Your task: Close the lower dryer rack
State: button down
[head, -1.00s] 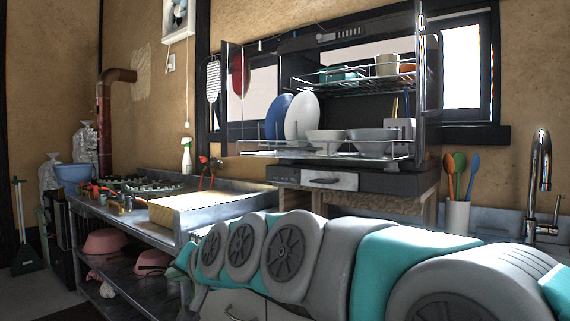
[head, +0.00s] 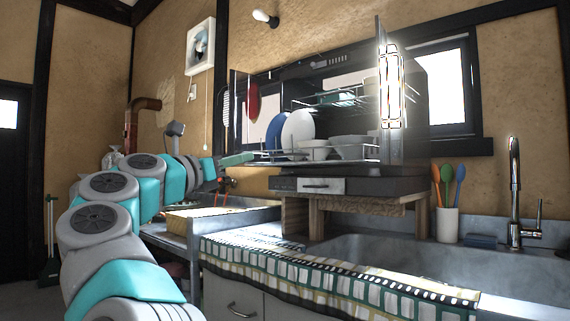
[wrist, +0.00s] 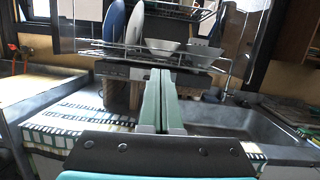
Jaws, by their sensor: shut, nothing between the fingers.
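The lower dryer rack (head: 262,163) is a wire shelf pulled out of the dark dish dryer (head: 415,100) above the counter. It holds a blue plate, a white plate (head: 298,132) and several bowls (head: 315,150). The dryer's glass doors stand open. In the wrist view the rack (wrist: 90,52) spans the top, in front of and above my fingers. My gripper (head: 248,158) is shut and empty, at the left end of the rack in the head view; whether it touches the rack is unclear. In the wrist view my gripper (wrist: 160,75) points at the rack's front.
An open dryer door (head: 390,95) sticks out on the right. The upper rack (head: 335,98) is also out. Below are a sink (head: 400,258), a patterned cloth (head: 330,280) on the counter edge, and a utensil cup (head: 447,225).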

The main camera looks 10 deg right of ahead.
aim_at(293, 154)
jog(key=shift+m+g, duration=0.4)
jog(key=shift+m, duration=0.1)
jog(key=p+x, duration=0.1)
jog(key=x, duration=0.3)
jog(key=f+p+x, duration=0.1)
jog(key=p+x, duration=0.1)
jog(key=x, duration=0.2)
jog(key=p+x, duration=0.2)
jog(key=x, duration=0.2)
jog(key=shift+s+d+f, duration=0.1)
jog(key=shift+s+d, duration=0.05)
jog(key=shift+d, duration=0.5)
jog(key=shift+w+d, duration=0.2)
jog(key=shift+d, duration=0.1)
